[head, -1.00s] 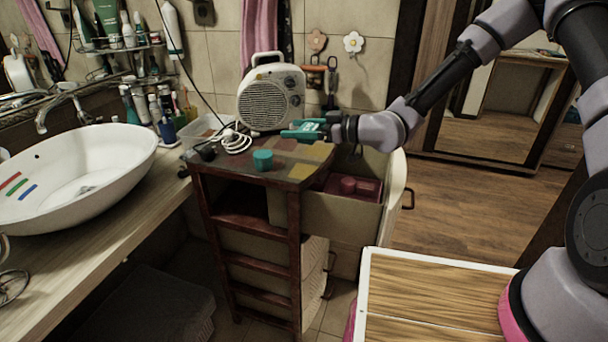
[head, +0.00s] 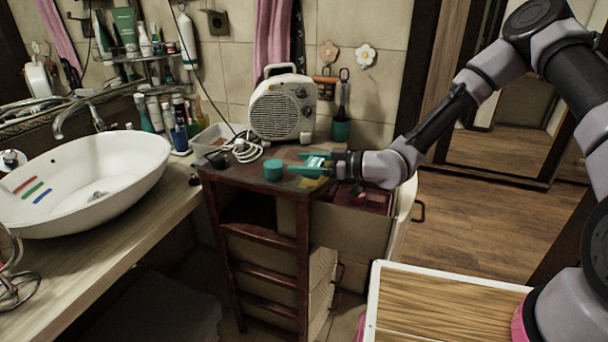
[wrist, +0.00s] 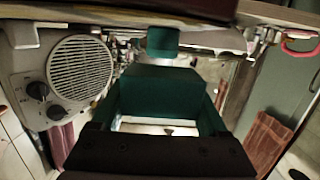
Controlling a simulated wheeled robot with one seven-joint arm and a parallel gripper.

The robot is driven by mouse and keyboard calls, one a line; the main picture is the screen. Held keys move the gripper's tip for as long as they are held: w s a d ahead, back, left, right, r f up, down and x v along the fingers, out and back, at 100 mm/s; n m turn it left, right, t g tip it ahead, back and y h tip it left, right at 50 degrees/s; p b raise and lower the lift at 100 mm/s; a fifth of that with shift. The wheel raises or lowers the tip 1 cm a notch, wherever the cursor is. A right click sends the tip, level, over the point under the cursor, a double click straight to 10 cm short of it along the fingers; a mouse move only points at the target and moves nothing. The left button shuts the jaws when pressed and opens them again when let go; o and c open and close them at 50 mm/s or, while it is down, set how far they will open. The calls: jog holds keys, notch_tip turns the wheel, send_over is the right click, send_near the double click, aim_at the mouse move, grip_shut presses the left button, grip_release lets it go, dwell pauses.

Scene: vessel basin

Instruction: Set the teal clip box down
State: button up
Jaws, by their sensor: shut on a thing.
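The teal clip box (head: 314,161) is held in my gripper (head: 306,168), low over the front right part of the small cabinet's top (head: 225,172). In the wrist view the clip box shows as a teal block (wrist: 160,92) between the teal fingers, which are shut on it. My fingers and the box are alike in colour, so their edges are hard to part. I cannot tell whether the box touches the top.
A white heater (head: 283,108) stands at the back of the top, with a coiled white cable (head: 245,150) to its left. A drawer (head: 345,230) with dark red things inside stands open below my gripper. A white basin (head: 90,180) is on the counter at left.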

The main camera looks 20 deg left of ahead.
aim_at(304, 183)
jog(key=shift+f, duration=1.65)
jog(key=shift+f, duration=0.15)
jog(key=o, duration=1.2)
